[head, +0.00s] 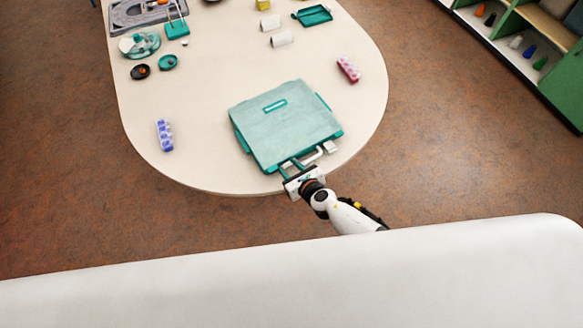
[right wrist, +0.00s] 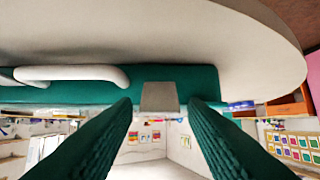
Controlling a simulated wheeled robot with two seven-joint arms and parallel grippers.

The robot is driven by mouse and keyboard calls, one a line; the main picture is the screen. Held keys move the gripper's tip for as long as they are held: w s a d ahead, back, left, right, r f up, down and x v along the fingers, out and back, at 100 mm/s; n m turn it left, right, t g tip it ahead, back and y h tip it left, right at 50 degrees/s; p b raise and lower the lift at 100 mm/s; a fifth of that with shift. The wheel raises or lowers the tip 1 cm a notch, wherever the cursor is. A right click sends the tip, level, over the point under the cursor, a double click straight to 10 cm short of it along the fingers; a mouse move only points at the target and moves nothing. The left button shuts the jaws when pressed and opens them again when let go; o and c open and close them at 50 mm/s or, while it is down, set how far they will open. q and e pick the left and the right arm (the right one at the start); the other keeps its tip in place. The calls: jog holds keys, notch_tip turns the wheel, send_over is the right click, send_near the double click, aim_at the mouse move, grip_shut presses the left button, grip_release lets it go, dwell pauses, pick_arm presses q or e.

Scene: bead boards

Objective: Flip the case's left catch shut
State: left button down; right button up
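The teal case (head: 290,125) lies flat with its lid down near the table's front edge. Its white handle (head: 312,157) is on the edge facing me, and the right catch (head: 331,147) sticks out as a pale block. My right gripper (head: 293,167) is at this edge, left of the handle. In the right wrist view, its two teal fingers (right wrist: 160,105) are apart, with the grey left catch (right wrist: 160,97) showing between their tips; contact cannot be told. The left catch is hidden by my gripper in the head view. My left gripper is out of view.
On the cream table (head: 200,180), a blue-violet pill box (head: 164,135) stands left of the case and a red one (head: 348,69) behind it to the right. Teal dishes, white rolls and a grey tray (head: 150,14) are farther back. Table around the case is clear.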

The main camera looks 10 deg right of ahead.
jog(key=shift+o, duration=0.9)
jog(key=shift+s+d+r, duration=0.1)
jog(key=shift+s+r, duration=0.1)
jog(key=shift+s, duration=0.05)
jog(key=p+v, duration=0.4)
jog(key=v, duration=0.7)
jog(key=shift+s+d, duration=0.1)
jog(key=shift+s, duration=0.05)
